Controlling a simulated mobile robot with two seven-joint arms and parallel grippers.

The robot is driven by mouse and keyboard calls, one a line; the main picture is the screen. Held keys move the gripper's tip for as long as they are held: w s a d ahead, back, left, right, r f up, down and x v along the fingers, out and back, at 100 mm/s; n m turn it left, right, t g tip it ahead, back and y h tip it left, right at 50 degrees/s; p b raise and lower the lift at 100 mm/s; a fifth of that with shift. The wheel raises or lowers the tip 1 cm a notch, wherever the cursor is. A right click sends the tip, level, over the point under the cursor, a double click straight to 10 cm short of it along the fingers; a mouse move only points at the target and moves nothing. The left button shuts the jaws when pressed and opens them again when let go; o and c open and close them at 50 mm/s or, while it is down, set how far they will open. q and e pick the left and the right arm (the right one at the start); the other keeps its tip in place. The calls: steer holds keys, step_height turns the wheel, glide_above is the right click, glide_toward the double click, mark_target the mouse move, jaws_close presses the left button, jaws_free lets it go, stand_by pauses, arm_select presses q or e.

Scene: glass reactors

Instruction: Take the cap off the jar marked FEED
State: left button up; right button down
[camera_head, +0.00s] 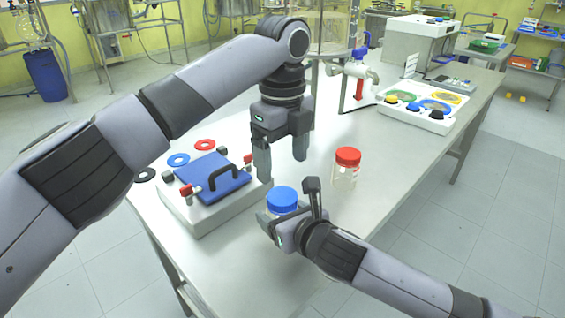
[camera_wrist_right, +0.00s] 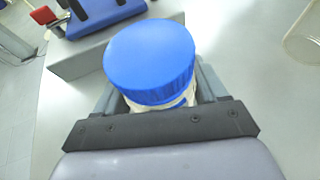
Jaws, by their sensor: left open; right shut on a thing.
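A jar with a blue cap (camera_head: 282,200) stands on the bench near its front edge. My right gripper (camera_head: 292,222) is shut on this jar, below the cap. In the right wrist view the blue cap (camera_wrist_right: 150,62) is still on the jar, with a strip of the pale body under it. My left gripper (camera_head: 282,160) points down, open and empty, above and behind the blue cap. A second clear jar with a red cap (camera_head: 348,157) stands to the right, apart from both grippers. No FEED marking is readable on either jar.
A white box with a blue handled lid (camera_head: 215,177) and coloured rings stands left of the jars. The bench (camera_head: 385,185) is clear right of the red-capped jar.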

mark_target(282, 195)
arm_select(q)
step_height(282, 195, down, 8)
steer(key=shift+r, duration=0.15)
stand_by(0.3)
steer(key=c, duration=1.1)
steer(key=shift+o, duration=0.2)
steer(key=shift+n, duration=1.7)
steer(key=o, duration=1.2)
steer(key=shift+c, duration=0.2)
steer(key=shift+r, duration=0.1)
